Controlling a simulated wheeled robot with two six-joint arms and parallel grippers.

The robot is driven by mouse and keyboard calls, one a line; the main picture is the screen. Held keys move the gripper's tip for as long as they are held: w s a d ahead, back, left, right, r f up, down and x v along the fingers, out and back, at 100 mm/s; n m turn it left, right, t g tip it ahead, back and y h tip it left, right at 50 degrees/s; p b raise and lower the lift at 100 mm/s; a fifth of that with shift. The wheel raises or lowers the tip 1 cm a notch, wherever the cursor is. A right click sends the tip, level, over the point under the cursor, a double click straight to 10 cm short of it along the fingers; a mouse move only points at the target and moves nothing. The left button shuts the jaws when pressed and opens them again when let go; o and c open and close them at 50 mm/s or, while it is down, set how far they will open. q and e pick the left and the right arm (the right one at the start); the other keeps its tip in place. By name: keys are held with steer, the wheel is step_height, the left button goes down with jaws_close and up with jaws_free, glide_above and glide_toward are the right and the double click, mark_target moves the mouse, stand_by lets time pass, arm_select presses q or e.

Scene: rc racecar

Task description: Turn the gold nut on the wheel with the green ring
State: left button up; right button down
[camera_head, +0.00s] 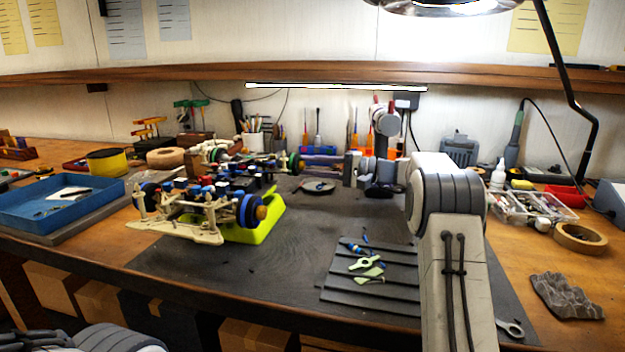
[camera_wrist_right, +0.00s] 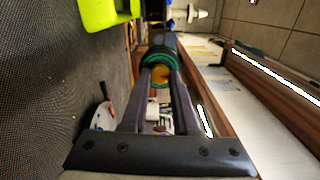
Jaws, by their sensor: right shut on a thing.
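The RC car chassis (camera_head: 205,190) sits on a bright yellow-green stand (camera_head: 262,222) on the dark mat. The wheel with the green ring (camera_head: 294,162) is at its far right corner; the green ring (camera_wrist_right: 158,56) also shows in the right wrist view. The gold nut (camera_wrist_right: 161,75) is in front of that ring, between the fingers of my right gripper (camera_wrist_right: 163,84). That gripper is shut on the nut, its fingers pointing at the wheel. The nut is too small to make out in the head view.
A nearer blue wheel (camera_head: 247,211) carries its own gold nut (camera_head: 261,212). A blue tray (camera_head: 60,200) is at the left. A ribbed dark pad (camera_head: 340,290) with small tools lies at the front. A round dish (camera_head: 316,187) sits near the green-ringed wheel.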

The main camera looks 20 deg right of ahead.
steer(key=shift+f+n+b, duration=0.1)
steer(key=shift+n+b, duration=0.4)
steer(key=shift+b, duration=0.05)
steer(key=c, duration=0.6)
jaws_free()
steer(key=shift+c, duration=0.2)
steer(key=v, duration=1)
steer(key=shift+s+d+p, duration=0.2)
steer(key=shift+s+p, duration=0.05)
steer(key=shift+p, duration=0.1)
